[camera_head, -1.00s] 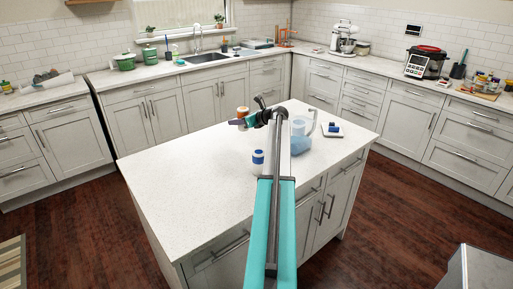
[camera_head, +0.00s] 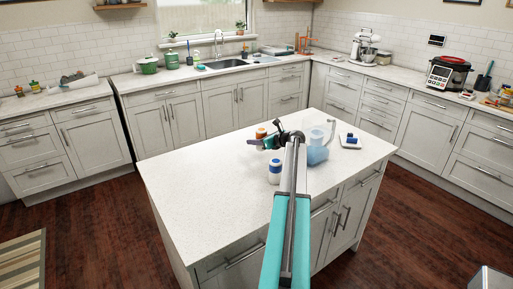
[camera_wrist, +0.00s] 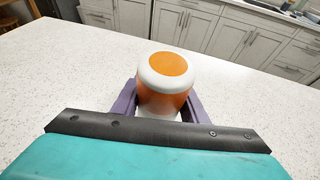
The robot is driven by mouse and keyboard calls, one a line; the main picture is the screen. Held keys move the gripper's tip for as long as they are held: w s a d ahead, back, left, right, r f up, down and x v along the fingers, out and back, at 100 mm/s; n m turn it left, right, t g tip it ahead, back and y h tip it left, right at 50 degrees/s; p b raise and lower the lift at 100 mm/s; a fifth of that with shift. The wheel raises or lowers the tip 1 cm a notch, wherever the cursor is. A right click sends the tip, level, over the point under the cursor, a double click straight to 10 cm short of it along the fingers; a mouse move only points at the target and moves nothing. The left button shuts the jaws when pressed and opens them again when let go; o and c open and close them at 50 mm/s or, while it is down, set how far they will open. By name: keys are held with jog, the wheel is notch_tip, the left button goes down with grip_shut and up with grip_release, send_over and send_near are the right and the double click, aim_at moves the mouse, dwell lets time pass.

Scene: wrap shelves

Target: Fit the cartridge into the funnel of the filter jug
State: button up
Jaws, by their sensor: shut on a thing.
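My gripper (camera_head: 259,143) is over the island top, its purple fingers (camera_wrist: 160,103) on either side of an orange-and-white cylinder (camera_wrist: 163,80). It is shut on this cylinder, which appears to be a cartridge and stands upright; it also shows in the head view (camera_head: 261,133). Whether its base touches the worktop is hidden. The filter jug (camera_head: 318,153), clear with a blue lower part, stands to the right, partly behind my arm. Its funnel is too small to make out. A similar blue-and-white cylinder (camera_head: 275,172) stands apart on the worktop, in front of my gripper.
A small white tray (camera_head: 357,145) with a blue object (camera_head: 350,137) lies right of the jug. The left part of the island top (camera_head: 200,185) is clear. Counters with a sink and appliances line the walls behind.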

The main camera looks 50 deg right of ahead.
aim_at(256, 153)
jog(key=shift+f, duration=0.1)
jog(key=shift+f+p, duration=0.5)
jog(key=shift+f, duration=1.25)
jog(key=shift+f, duration=0.15)
jog(key=o, duration=1.1)
jog(key=shift+r, duration=0.2)
jog(key=b+v, duration=0.3)
jog(key=v, duration=0.9)
